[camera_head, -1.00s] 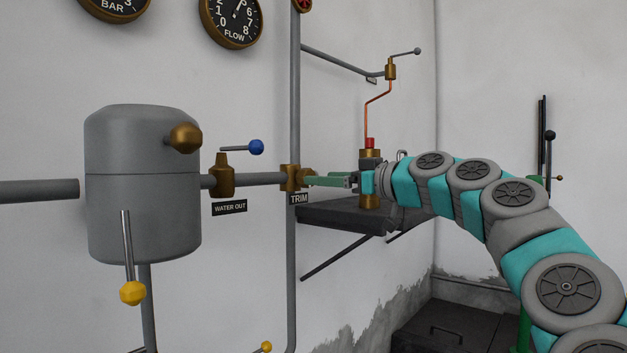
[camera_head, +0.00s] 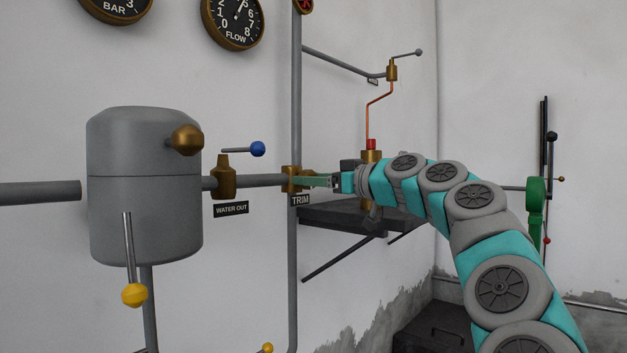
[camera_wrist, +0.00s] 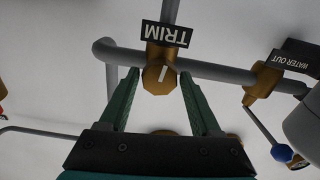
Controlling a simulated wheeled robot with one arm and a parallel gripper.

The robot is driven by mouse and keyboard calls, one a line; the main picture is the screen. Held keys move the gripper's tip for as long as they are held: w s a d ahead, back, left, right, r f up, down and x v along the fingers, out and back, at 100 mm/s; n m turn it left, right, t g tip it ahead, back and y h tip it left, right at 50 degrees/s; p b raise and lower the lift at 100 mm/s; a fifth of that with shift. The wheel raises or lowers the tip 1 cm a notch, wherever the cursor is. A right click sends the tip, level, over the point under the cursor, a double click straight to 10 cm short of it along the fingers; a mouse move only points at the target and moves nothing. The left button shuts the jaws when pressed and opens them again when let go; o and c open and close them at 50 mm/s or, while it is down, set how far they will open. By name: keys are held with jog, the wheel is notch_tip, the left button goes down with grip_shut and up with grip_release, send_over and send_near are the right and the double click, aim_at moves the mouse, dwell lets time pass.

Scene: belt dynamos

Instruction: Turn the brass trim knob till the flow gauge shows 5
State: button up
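The brass trim knob (camera_wrist: 160,78) has a pale pointer mark and sits on the pipe beside the TRIM label (camera_wrist: 166,34). In the head view the brass trim fitting (camera_head: 289,172) is partly covered by my fingers. My gripper (camera_wrist: 159,72) has its two green fingers spread, one on each side of the knob, with a thin gap seeming to show at each side. It also shows in the head view (camera_head: 306,181), pointing left at the fitting. The flow gauge (camera_head: 233,22) is cut off at the top; its needle leans up and right, roughly toward 5, exact reading unclear.
A WATER OUT valve (camera_head: 223,176) with a blue-tipped lever and a grey tank (camera_head: 144,185) stand left of the knob. A dark shelf (camera_head: 340,217) lies behind and below my wrist. A vertical pipe (camera_head: 295,110) runs beside the fitting.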

grip_shut()
jog(key=shift+m+p, duration=0.65)
jog(key=shift+m, duration=0.55)
jog(key=shift+o, duration=1.6)
grip_release()
jog(key=shift+d, duration=0.15)
jog(key=v, duration=0.7)
jog(key=shift+s+d, duration=0.2)
jog(key=shift+d, duration=0.05)
